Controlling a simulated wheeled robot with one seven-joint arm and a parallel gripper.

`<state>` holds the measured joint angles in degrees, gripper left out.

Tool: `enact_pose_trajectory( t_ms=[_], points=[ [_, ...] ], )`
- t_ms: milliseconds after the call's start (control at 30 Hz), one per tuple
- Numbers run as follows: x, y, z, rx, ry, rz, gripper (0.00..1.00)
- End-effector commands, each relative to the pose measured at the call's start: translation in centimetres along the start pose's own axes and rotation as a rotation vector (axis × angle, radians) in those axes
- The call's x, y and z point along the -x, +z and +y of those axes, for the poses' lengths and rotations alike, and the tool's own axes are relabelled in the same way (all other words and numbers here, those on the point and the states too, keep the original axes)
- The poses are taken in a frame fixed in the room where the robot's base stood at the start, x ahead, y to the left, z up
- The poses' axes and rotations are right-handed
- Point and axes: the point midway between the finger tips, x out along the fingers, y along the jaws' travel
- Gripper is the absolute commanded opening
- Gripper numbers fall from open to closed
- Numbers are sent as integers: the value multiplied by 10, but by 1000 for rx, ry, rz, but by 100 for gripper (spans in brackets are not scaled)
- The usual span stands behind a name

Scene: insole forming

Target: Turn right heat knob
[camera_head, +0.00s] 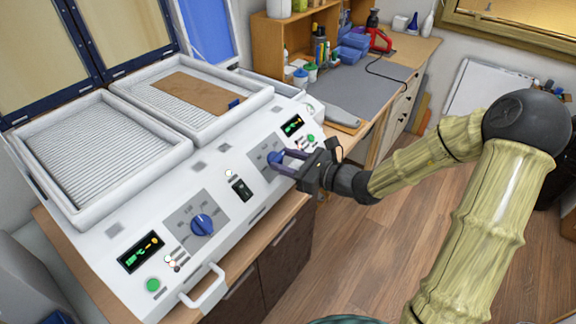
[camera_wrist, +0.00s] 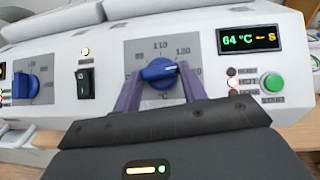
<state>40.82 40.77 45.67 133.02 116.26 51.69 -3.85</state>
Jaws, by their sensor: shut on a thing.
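The right heat knob (camera_wrist: 158,70) is blue, on a grey dial plate marked 110 and 130 in the wrist view. My gripper (camera_wrist: 160,90) has a purple finger on each side of this knob and is shut on it. In the head view the right knob (camera_head: 274,158) is partly hidden by my gripper (camera_head: 283,160), which reaches in from the right. The right display (camera_wrist: 251,39) reads 64 °C with an orange mark and S. The left heat knob (camera_head: 202,225) is also blue and stands free.
A black rocker switch (camera_head: 242,189) sits between the knobs. A green button (camera_wrist: 272,82) is right of the gripped knob. A brown sheet (camera_head: 198,93) lies on the right ribbed tray; the left tray (camera_head: 108,206) is empty. A white handle (camera_head: 204,288) sticks out at the front.

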Motion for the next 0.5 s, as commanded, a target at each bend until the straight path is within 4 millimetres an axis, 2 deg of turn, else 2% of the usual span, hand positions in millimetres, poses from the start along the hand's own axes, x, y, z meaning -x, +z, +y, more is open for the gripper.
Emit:
enact_pose_trajectory(
  t_ms=[500],
  points=[
    [0,1,2,-99,-88,-1,19]
  ],
)
